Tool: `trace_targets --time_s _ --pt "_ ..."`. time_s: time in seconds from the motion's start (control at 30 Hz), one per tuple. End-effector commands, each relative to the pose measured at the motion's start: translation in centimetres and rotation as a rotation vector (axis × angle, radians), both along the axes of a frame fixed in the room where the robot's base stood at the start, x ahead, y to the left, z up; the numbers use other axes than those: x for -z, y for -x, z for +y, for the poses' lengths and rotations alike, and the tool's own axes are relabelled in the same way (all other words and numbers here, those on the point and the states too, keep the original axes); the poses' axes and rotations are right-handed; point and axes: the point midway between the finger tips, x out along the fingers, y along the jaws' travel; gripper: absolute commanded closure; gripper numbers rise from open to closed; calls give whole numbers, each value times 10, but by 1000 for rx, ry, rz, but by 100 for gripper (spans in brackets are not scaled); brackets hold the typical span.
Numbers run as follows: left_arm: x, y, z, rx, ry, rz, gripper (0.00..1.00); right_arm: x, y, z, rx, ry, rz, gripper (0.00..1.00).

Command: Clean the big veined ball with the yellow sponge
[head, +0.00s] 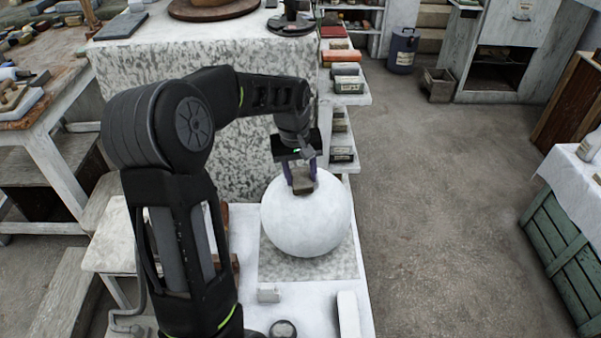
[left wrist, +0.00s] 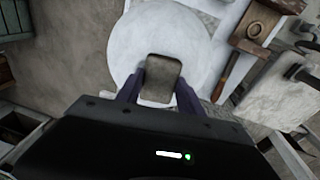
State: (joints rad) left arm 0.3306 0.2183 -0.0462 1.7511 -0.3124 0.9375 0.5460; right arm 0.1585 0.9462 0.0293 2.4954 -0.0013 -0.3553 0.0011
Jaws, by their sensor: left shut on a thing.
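The big ball (head: 306,226) is pale, almost white, with only faint veining visible. It rests on a grey speckled slab (head: 340,268) on a white table. My left gripper (head: 302,183) is over the top of the ball, pointing down. It is shut on a dull brownish-grey block, the sponge (left wrist: 161,74), which looks more brown than yellow here. In the head view the sponge overlaps the upper part of the ball; I cannot tell for sure whether it touches. The ball also shows beneath the sponge in the left wrist view (left wrist: 180,36). My right gripper is not in view.
A small pale block (head: 268,295), a white bar (head: 348,315) and a dark round item (head: 283,329) lie near the table's front. A large speckled block (head: 250,150) stands behind the ball. Shelves with boxes (head: 346,84) stand behind right. Open floor lies to the right.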

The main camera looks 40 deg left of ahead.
Motion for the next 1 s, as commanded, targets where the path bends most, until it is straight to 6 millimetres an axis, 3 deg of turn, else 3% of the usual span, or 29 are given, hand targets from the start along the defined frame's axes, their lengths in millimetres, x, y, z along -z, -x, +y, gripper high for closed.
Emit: trace_targets --time_s 0.53,1.0 --pt "3 13 -13 0 2 4 88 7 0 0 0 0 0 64" --pt "-1 -2 2 0 1 1 88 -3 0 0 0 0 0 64"
